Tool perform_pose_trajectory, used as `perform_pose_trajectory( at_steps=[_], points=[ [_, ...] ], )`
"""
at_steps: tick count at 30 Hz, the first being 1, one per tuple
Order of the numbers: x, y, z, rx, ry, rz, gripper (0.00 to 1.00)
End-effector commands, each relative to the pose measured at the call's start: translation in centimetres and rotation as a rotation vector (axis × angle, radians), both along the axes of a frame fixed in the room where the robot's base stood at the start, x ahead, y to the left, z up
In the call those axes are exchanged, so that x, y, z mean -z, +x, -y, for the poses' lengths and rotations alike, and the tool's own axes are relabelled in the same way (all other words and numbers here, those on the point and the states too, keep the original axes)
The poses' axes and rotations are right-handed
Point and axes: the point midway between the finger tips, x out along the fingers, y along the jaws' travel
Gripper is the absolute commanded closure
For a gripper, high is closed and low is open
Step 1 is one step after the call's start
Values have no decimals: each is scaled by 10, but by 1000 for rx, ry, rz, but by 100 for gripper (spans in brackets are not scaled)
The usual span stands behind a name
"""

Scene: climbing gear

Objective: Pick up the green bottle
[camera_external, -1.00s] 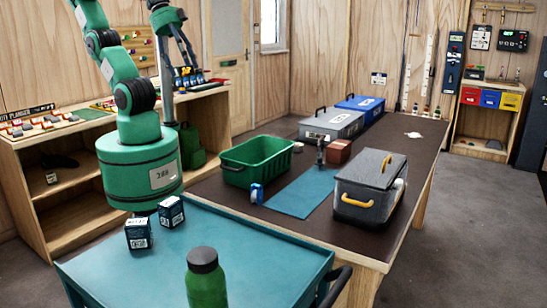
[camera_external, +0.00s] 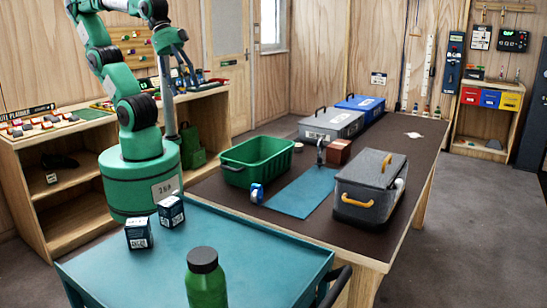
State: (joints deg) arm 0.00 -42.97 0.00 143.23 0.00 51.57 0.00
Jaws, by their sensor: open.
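The green bottle (camera_external: 206,282) has a dark cap and stands upright at the near edge of the blue-teal cart top (camera_external: 255,250). Its lower part is cut off by the bottom of the picture. My gripper (camera_external: 183,68) is raised at the upper left, beside my green arm, its fingers pointing down. It is open and holds nothing that I can see. It is far from the bottle, with the shelf behind it in the picture.
Two small dark boxes (camera_external: 138,233) (camera_external: 171,211) stand on the cart near my base. A dark table behind holds a green crate (camera_external: 257,165), a grey cooler with yellow handles (camera_external: 368,190) and a blue mat (camera_external: 303,192). The cart's middle is clear.

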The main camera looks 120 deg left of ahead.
Motion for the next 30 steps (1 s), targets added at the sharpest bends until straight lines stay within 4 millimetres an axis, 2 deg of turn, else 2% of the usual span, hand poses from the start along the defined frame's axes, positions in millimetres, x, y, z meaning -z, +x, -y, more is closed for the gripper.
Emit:
perform_pose_trajectory(
  at_steps=[10, 12, 22, 26, 30],
  points=[
    [0, 0, 0, 0, 0, 0, 39],
    [0, 0, 0, 0, 0, 0, 26],
    [-1, 1, 0, 1, 0, 0, 26],
    [-6, 7, 2, 8, 0, -2, 26],
    [-17, 22, 7, 25, 0, -6, 26]
  ],
)
